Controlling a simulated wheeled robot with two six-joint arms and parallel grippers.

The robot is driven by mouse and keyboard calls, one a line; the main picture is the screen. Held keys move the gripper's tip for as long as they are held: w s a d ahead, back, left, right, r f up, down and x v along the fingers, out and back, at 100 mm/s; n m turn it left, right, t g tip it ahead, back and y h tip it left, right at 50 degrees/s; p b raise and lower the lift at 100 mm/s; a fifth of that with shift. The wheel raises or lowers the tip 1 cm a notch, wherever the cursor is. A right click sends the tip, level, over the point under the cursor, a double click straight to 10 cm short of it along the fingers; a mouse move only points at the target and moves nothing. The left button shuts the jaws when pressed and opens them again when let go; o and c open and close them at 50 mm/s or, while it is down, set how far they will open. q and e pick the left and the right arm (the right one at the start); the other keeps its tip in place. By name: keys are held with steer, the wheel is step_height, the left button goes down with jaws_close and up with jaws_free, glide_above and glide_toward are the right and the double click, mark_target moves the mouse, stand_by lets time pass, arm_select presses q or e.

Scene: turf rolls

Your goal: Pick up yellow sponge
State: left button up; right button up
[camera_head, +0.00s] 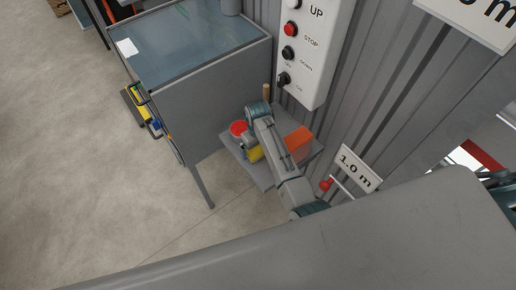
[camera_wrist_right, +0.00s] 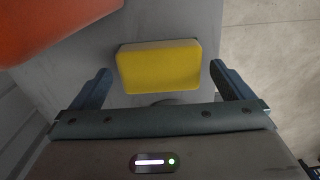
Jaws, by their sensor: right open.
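The yellow sponge (camera_wrist_right: 158,66) lies flat on a grey shelf (camera_wrist_right: 190,20) in the right wrist view. In the head view the sponge (camera_head: 254,154) is a small yellow patch, partly hidden by my right arm. My right gripper (camera_wrist_right: 160,78) is open, with one finger on each side of the sponge's near part. Gaps show between the fingers and the sponge, and nothing is held. In the head view the right gripper (camera_head: 252,142) is over the shelf, its fingers hard to make out. My left gripper is not in view.
An orange bin (camera_head: 299,141) stands on the shelf right of the sponge, and a red-topped container (camera_head: 238,129) stands left of it. A grey cabinet (camera_head: 200,95) is left of the shelf. A control box (camera_head: 310,50) hangs on the corrugated wall behind.

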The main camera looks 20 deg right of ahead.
mark_target(258, 149)
steer(key=shift+f, duration=0.3)
steer(key=c, duration=0.9)
steer(key=shift+r, duration=0.15)
step_height(258, 149, up, 10)
steer(key=b, duration=0.3)
steer(key=shift+o, duration=0.7)
steer(key=shift+c, duration=0.3)
